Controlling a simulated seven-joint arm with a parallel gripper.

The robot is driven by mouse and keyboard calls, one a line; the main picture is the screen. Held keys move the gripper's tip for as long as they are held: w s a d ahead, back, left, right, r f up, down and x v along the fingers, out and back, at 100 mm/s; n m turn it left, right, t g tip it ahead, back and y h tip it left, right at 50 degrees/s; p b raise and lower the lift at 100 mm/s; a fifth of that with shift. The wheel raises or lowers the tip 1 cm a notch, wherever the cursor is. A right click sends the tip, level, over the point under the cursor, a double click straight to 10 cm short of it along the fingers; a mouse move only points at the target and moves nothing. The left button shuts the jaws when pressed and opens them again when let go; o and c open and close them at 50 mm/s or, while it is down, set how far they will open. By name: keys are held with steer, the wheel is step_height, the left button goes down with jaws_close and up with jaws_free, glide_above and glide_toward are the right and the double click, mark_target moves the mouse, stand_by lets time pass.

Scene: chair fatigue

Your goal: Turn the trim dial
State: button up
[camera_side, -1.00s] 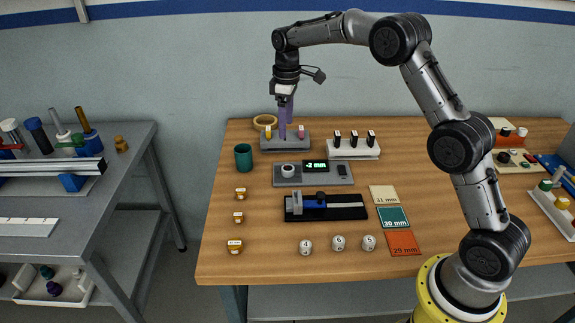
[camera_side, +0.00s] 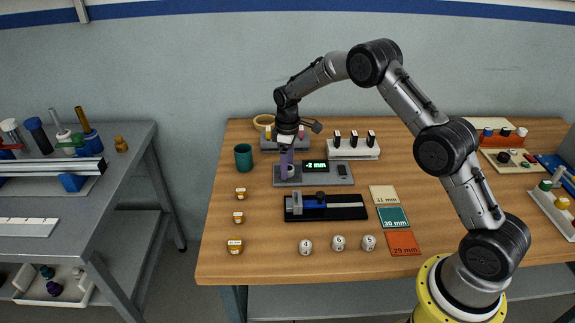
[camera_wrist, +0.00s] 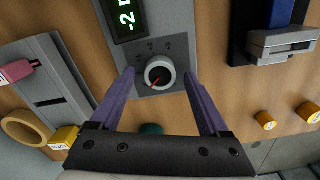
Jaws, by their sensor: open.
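The trim dial (camera_wrist: 159,73) is a round, light knob with a dark face and a red pointer, set in a grey panel (camera_wrist: 176,22). In the wrist view it sits between the two purple fingers of my gripper (camera_wrist: 160,82), with a gap on both sides. In the side view my gripper (camera_side: 287,164) points down at the panel's left end, and its fingers partly hide the dial (camera_side: 291,171). My gripper is open. The panel's display (camera_side: 315,167) reads -2 with a unit. Whether the fingertips are level with the knob is unclear.
A black slide fixture with a blue block (camera_side: 315,202) lies in front of the panel. A rack with black pieces (camera_side: 353,150) stands behind right, and a green cup (camera_side: 243,157) at left. A grey holder (camera_wrist: 52,75) with coloured plugs is close by.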

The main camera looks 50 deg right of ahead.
steer(key=shift+f, duration=0.3)
jaws_close()
stand_by(0.3)
